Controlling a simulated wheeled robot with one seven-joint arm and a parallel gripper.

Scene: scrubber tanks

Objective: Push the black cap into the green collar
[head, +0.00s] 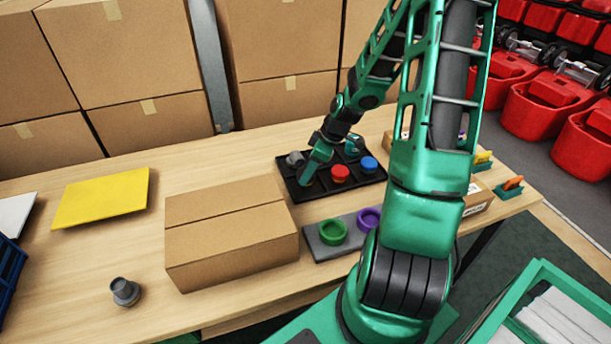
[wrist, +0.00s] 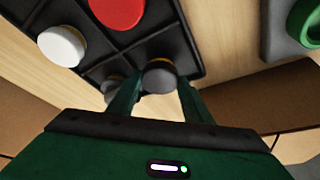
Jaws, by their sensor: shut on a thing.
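A dark cap, apparently the black cap (wrist: 160,78), sits between my fingertips in the wrist view, over the near edge of the black tray. My gripper (wrist: 158,92) is shut on it. In the head view my gripper (head: 306,180) is low at the tray's left part and hides the cap. The green collar (head: 333,232) is a ring on a grey plate in front of the tray, apart from my gripper. It also shows at the upper right of the wrist view (wrist: 304,22).
The black tray (head: 309,195) holds a red cap (head: 340,173), a blue cap (head: 369,164) and a grey part (head: 295,159). A purple collar (head: 369,217) is beside the green one. A cardboard box (head: 230,232) stands left of the plate. A grey fitting (head: 125,292) stands farther left.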

